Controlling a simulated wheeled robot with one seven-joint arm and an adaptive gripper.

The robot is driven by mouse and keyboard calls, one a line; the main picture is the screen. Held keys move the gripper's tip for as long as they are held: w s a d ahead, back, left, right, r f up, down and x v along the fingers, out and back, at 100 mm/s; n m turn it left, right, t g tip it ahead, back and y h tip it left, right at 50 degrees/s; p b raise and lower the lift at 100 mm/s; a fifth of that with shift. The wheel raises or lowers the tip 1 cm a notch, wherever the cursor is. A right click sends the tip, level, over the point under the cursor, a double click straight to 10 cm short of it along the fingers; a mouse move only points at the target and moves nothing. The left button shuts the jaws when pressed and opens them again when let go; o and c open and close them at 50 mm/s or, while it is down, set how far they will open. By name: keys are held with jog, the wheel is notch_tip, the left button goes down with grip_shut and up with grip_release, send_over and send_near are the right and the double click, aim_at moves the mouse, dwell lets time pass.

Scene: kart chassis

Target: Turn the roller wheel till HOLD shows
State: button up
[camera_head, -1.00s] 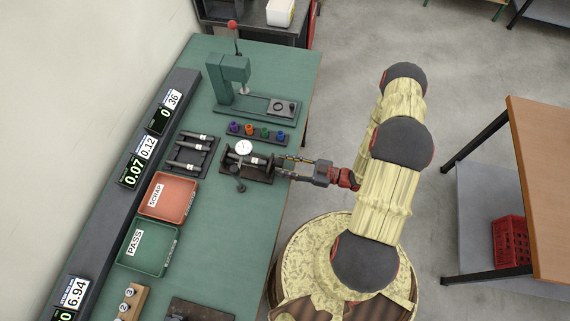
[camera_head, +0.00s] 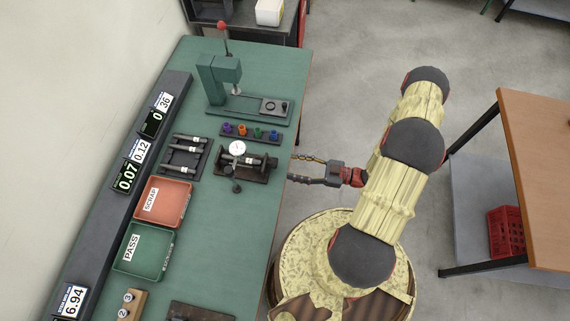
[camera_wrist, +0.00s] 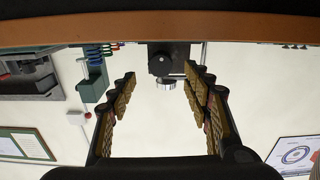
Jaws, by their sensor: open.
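The bench fixture (camera_head: 247,166) carries a round white dial gauge (camera_head: 237,147) and a shaft-like part on a dark base. I cannot tell which part is the roller wheel, and no HOLD lettering is readable. My gripper (camera_head: 291,168) is open and empty, off the bench's right edge and to the right of the fixture, apart from it. Its spread fingers also show in the wrist view (camera_wrist: 161,82).
The green bench (camera_head: 215,255) holds a press (camera_head: 220,85), a strip of coloured pieces (camera_head: 249,133), a rack of shafts (camera_head: 184,156), a red SCRAP tray (camera_head: 163,222) and a green PASS tray (camera_head: 143,271). Displays line the wall side.

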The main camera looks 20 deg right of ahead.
jog(key=v, duration=0.5)
jog(key=shift+s+d, duration=0.2)
jog(key=shift+d, duration=0.1)
jog(key=shift+f, duration=0.1)
